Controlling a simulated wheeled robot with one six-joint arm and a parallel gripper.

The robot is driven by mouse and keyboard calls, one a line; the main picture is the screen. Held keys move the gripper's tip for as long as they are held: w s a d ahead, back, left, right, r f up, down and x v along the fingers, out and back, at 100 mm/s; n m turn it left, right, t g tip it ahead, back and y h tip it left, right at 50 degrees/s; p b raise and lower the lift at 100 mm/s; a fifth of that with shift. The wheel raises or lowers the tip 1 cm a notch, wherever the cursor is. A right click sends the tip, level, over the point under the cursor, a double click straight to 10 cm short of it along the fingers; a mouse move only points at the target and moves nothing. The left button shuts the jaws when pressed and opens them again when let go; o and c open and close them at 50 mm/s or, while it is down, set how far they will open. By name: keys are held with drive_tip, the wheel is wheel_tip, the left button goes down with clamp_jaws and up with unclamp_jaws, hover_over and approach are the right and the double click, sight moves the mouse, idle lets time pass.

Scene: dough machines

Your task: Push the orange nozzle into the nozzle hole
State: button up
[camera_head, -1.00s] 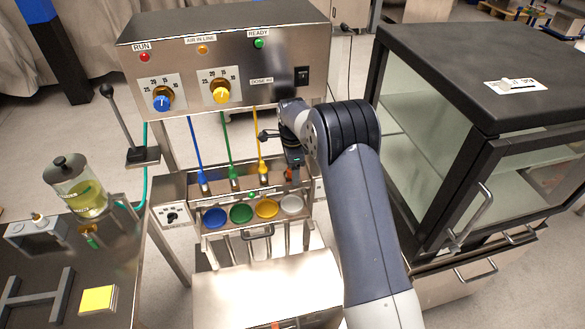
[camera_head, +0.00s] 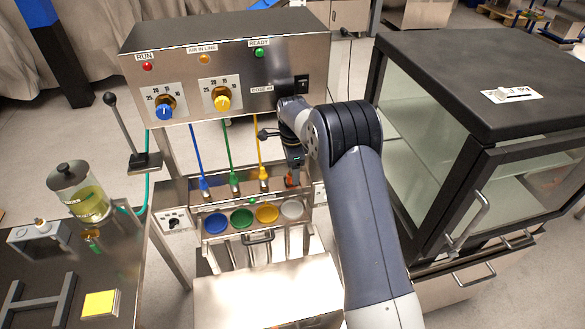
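The orange nozzle (camera_head: 291,181) shows as a small orange-red patch right below my gripper (camera_head: 293,169), at the right end of the row of nozzles. My gripper points down and seems closed around the nozzle's upper part; its fingers are small and partly hidden by my wrist. The nozzle hole itself is hidden under the nozzle and gripper, so I cannot tell how deep the nozzle sits. The blue (camera_head: 204,188), green (camera_head: 235,184) and yellow (camera_head: 264,182) hoses end in fittings standing upright in the steel bar to its left.
Blue, green, yellow and pale round cups (camera_head: 292,209) line the front below the bar. The control box (camera_head: 230,65) overhangs behind. A black-framed glass cabinet (camera_head: 480,120) stands close on the right. A bench with a jar (camera_head: 80,193) and a lever (camera_head: 125,140) are left.

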drive_tip(key=shift+r+p, duration=0.35)
drive_tip(key=shift+r, duration=0.35)
drive_tip(key=shift+r, duration=0.1)
wheel_tip(320, 180, up, 11)
drive_tip(key=b, duration=0.1)
drive_tip(key=shift+b, duration=0.3)
drive_tip(key=shift+f, duration=0.2)
idle(0.6)
wheel_tip(320, 180, down, 12)
drive_tip(key=shift+r+p, duration=0.15)
drive_tip(key=shift+p, duration=0.4)
